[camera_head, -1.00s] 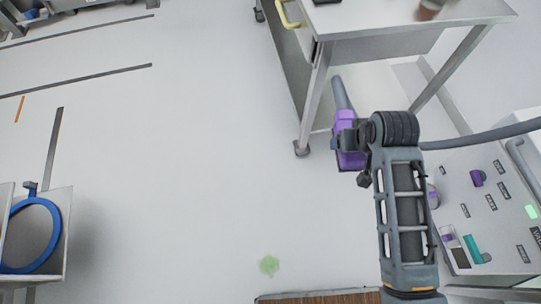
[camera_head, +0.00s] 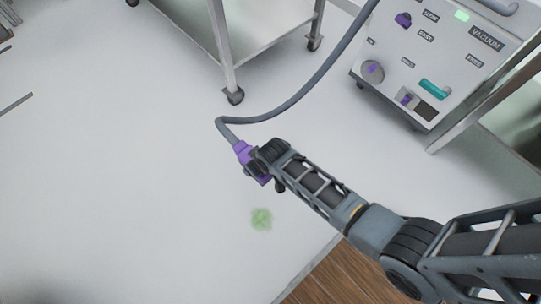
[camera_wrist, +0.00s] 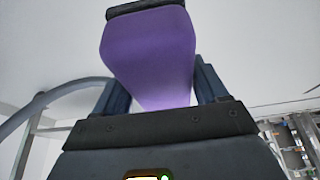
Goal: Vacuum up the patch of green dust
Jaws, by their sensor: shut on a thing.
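The green dust patch (camera_head: 261,219) is a small pale smudge on the white floor, near the middle of the head view. My gripper (camera_head: 258,164) is shut on the purple vacuum nozzle (camera_head: 241,150), which has a grey hose running from it. The patch lies just below the nozzle in the head view, with a gap in the picture between them. In the wrist view the purple nozzle (camera_wrist: 150,50) fills the space between the fingers of my gripper (camera_wrist: 152,90). The nozzle's height above the floor is hard to tell.
The grey hose (camera_head: 300,97) curves up toward the vacuum unit (camera_head: 440,60) at the upper right. A metal table leg with a caster (camera_head: 234,96) stands above the nozzle. A brown wooden surface (camera_head: 345,275) lies at the bottom right.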

